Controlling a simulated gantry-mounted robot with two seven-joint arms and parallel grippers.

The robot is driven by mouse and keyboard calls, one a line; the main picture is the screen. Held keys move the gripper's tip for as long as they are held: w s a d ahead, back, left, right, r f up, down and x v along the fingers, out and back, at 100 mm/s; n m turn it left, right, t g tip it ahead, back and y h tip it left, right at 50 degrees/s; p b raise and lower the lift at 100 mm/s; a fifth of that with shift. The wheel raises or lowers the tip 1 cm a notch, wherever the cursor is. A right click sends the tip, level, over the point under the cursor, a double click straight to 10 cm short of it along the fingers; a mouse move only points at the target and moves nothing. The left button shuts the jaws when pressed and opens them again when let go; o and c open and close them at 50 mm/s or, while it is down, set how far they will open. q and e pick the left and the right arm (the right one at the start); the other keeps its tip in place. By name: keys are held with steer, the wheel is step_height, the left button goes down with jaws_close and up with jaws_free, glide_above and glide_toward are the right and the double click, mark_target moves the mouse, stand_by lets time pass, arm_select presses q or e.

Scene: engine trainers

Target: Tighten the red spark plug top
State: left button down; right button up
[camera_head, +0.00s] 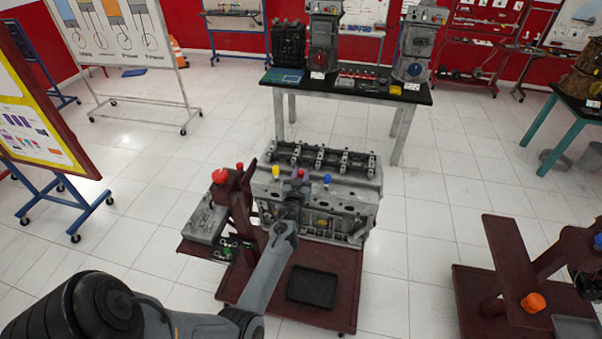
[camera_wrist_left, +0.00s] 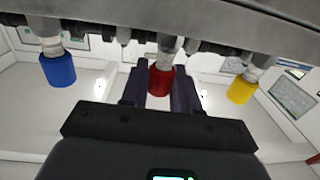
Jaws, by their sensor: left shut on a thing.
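The red spark plug top (camera_head: 300,173) is on the side of the grey engine block (camera_head: 345,205), between a yellow top (camera_head: 276,171) and a blue top (camera_head: 327,180). My left gripper (camera_head: 296,188) reaches the red top from the front. In the left wrist view the red top (camera_wrist_left: 160,82) sits between the two dark fingers (camera_wrist_left: 161,90), which are shut on it. A pale plug body joins it to the engine. The blue top (camera_wrist_left: 58,70) and yellow top (camera_wrist_left: 241,90) stand clear of the fingers. My right gripper is not in view.
The engine rests on a dark red stand (camera_head: 335,260) with a black tray (camera_head: 312,287). A red post with a red knob (camera_head: 219,175) stands close left of my forearm. Another red stand (camera_head: 495,300) is at right. A table (camera_head: 340,90) with parts is behind.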

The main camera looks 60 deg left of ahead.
arm_select(q)
steer(key=shift+m+t+h, duration=1.5)
steer(key=shift+h, duration=0.3)
steer(key=c, duration=0.9)
jaws_free()
steer(key=shift+c, duration=0.2)
steer(key=shift+s+d, duration=0.2)
steer(key=shift+s, duration=0.15)
steer(key=b+v, duration=0.1)
steer(key=v, duration=0.9)
steer(key=shift+b, duration=0.3)
